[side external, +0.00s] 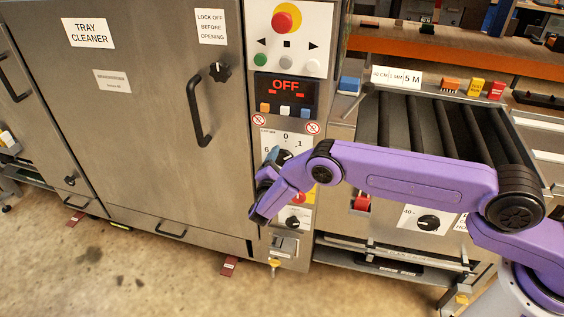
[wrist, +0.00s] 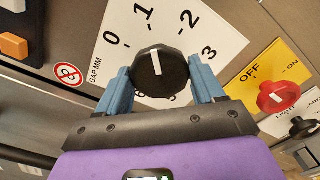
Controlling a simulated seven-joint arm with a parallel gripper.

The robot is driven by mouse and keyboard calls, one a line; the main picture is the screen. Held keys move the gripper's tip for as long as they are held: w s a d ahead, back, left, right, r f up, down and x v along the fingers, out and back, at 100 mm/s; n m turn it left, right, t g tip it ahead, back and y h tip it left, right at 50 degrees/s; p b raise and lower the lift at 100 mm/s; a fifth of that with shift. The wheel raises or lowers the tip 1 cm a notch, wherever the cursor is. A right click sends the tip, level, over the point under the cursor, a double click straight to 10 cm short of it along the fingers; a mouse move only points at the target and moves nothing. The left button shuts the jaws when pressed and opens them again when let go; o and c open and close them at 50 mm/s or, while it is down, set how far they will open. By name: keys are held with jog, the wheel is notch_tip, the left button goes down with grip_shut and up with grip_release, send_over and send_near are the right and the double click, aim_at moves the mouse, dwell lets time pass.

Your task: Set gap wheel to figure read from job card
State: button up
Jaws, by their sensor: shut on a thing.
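The gap wheel is a black ridged knob (wrist: 163,84) with a white pointer line, on a white dial plate (wrist: 222,42) marked GAP MM. In the wrist view the pointer points up the picture, between 1 and 2 and closer to 1. The lower dial figures are partly hidden by the knob and my gripper. My gripper (wrist: 159,73) is shut on the knob, one blue finger on each side. In the side view my gripper covers part of the dial. A white card (side external: 397,77) above the rollers appears to read 60 CM, 1 MM, 5 M.
A red switch (wrist: 278,96) on a yellow OFF/ON plate is right of the dial, with a black knob (wrist: 302,127) below it. A display (side external: 285,88) reads OFF. A red stop button (side external: 285,20) is above. The roller conveyor (side external: 415,125) lies behind my arm.

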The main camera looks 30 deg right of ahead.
jog(key=shift+n, duration=0.4)
jog(key=o, duration=1)
jog(key=v, duration=1.7)
jog(key=shift+s+a+r, duration=0.1)
jog(key=shift+s+a, duration=0.1)
jog(key=shift+r, duration=0.1)
